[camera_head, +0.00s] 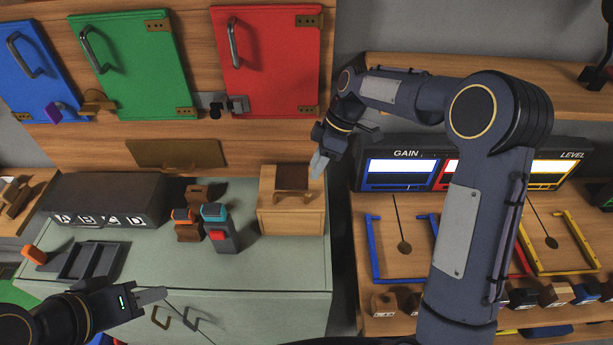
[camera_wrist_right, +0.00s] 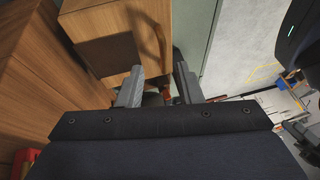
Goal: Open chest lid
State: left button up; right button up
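The chest (camera_head: 290,214) is a small light-wood box on the pale green cabinet top, with a dark brown handle-like piece (camera_head: 292,183) at its upper face. In the right wrist view the wooden box (camera_wrist_right: 104,52) is just beyond the fingers, and a curved brown handle (camera_wrist_right: 158,42) shows on it. The lid looks shut. My right gripper (camera_head: 318,164) is at the chest's upper right corner in the head view; its fingers (camera_wrist_right: 158,78) are apart with nothing clearly held. I cannot tell whether they touch the chest. My left gripper (camera_head: 150,296) is low at the left, away from the chest.
Left of the chest stand a grey block with a red button (camera_head: 220,232), a brown block (camera_head: 187,228) and a dark box (camera_head: 105,200). Blue, green and red doors (camera_head: 266,60) are above. A gauge panel (camera_head: 400,172) is on the right. The cabinet top (camera_head: 285,262) before the chest is clear.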

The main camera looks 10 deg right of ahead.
aim_at(302, 193)
jog(key=b+x, duration=0.3)
jog(key=x, duration=0.3)
jog(key=shift+s+a+f+b, duration=0.15)
jog(key=shift+f+b, duration=0.1)
jog(key=shift+b, duration=0.15)
jog(key=shift+s+a+f, duration=0.15)
jog(key=shift+a+f, duration=0.1)
jog(key=shift+f, duration=0.05)
grip_shut()
